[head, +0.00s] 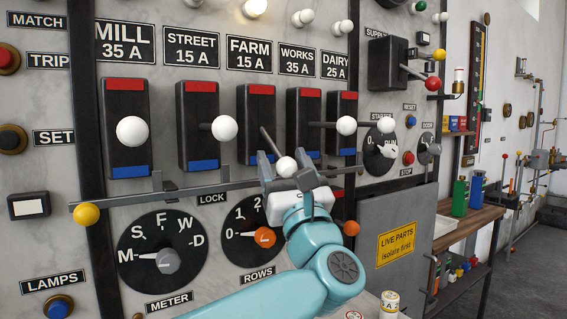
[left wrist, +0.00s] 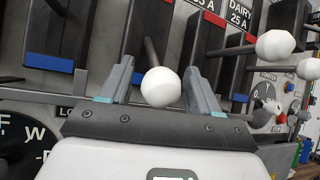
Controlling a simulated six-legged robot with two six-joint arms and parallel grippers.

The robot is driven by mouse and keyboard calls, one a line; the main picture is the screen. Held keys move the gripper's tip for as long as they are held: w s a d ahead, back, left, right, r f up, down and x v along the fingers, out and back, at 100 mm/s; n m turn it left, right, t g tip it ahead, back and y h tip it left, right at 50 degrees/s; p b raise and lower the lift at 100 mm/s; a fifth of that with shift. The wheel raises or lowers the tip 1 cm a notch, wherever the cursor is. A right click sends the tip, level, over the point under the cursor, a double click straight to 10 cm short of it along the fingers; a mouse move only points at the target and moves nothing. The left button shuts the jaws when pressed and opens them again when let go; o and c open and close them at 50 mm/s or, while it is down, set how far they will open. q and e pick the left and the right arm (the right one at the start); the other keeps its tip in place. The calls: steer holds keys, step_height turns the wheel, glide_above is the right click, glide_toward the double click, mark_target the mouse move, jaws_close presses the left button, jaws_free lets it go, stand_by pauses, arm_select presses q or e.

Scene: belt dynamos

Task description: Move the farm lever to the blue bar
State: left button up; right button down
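The farm lever is a dark stem with a white ball knob (head: 286,167), on the black block under the FARM 15 A label (head: 249,53). The stem slopes down and right to the knob, which is at about blue-bar height. The block has a red bar (head: 262,90) on top and a blue bar (head: 249,159) below, partly hidden by my gripper. My left gripper (head: 286,172) is open around the knob. My right gripper is not in view.
The street lever (head: 224,128) and works lever (head: 346,125) stick out on either side. A grey lock bar (head: 130,198) with a yellow knob (head: 87,214) runs across below the blocks, close to my gripper. Rotary dials (head: 162,251) sit beneath it.

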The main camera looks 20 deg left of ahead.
arm_select(q)
steer(key=shift+r, duration=0.1)
steer(key=b+v, duration=0.4)
steer(key=v, duration=1.2)
steer(key=shift+s, duration=0.15)
steer(key=shift+d, duration=0.2)
